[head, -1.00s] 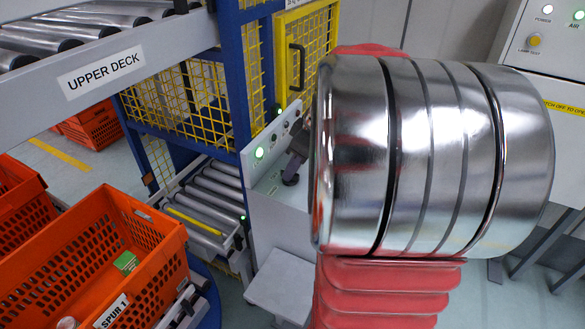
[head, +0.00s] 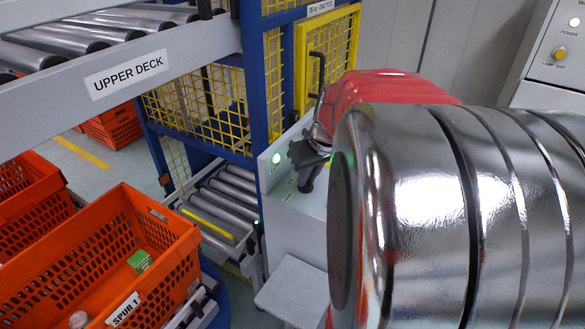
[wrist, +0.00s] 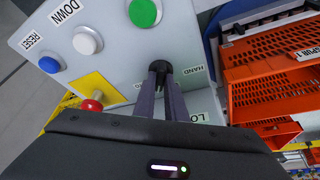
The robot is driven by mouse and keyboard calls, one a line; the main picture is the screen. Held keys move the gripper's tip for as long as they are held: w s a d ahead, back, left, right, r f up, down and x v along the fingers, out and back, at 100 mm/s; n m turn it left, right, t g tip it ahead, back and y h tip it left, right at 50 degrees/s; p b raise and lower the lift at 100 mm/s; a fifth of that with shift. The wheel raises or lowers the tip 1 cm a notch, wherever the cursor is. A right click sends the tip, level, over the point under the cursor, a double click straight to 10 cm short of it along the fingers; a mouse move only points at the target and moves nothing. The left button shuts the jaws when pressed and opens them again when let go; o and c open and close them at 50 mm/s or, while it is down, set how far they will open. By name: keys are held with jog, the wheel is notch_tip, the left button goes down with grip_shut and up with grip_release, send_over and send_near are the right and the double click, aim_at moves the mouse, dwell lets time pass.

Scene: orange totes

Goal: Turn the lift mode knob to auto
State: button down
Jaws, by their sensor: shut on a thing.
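The lift mode knob (wrist: 160,66) is a small black knob on a light grey control panel (wrist: 115,62). My gripper (wrist: 162,74) is shut on it, with one finger at each side. A HAND label (wrist: 190,70) stands to the right of the knob. I cannot read an AUTO label; the fingers and wrist cover part of the panel.
Near the knob are a green button (wrist: 144,12), a white DOWN button (wrist: 87,41), a blue RESET button (wrist: 50,65) and a red mushroom button (wrist: 92,104). Orange totes (head: 110,262) stand at left. A yellow mesh gate (head: 325,60) is behind the panel.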

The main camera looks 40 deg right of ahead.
jog(key=shift+a+m+h, duration=0.1)
jog(key=shift+m+h, duration=0.3)
jog(key=shift+m, duration=0.7)
jog(key=c, duration=1.8)
grip_release()
jog(key=shift+r, duration=0.1)
jog(key=v, duration=1.3)
jog(key=shift+a+r, duration=0.2)
jog(key=shift+r, duration=0.05)
